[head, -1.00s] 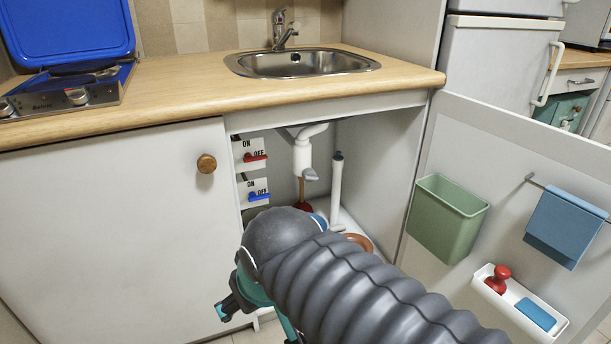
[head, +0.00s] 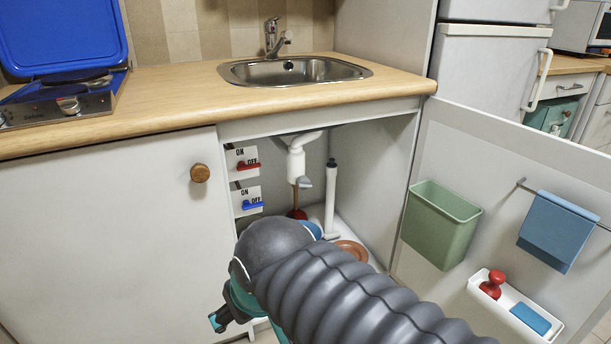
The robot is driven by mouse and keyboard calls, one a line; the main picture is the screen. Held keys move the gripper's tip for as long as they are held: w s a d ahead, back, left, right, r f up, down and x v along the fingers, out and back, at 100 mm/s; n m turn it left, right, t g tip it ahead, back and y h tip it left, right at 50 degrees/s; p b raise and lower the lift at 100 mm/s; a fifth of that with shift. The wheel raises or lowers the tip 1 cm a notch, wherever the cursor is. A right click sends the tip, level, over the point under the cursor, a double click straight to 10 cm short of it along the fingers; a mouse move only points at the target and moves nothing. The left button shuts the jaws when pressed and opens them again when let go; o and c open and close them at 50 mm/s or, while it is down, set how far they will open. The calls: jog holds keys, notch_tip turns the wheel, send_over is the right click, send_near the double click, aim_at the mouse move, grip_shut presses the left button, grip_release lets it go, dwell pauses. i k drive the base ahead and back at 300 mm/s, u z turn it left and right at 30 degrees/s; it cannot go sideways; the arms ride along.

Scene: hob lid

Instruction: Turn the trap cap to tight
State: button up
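The trap cap (head: 304,182) is a small grey piece with a wing, at the lower end of the white drain trap (head: 296,160) under the sink, inside the open cabinet. Its marking is too small to read, so I cannot tell how tight it is. My gripper (head: 217,319) is low in the view, outside the cabinet, below and to the left of the cap and well apart from it. My own dark ribbed arm hides most of it, and its finger opening does not show clearly.
A red lever (head: 248,166) and a blue lever (head: 252,205) sit on ON/OFF plates left of the trap. A white upright tube (head: 331,195) stands to its right. A brown round object (head: 351,251) lies on the cabinet floor. The open door (head: 470,165) carries a green bin (head: 440,225).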

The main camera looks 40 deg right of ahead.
aim_at(303, 182)
jog(key=z, duration=1)
jog(key=k, duration=0.4)
jog(key=z, duration=0.05)
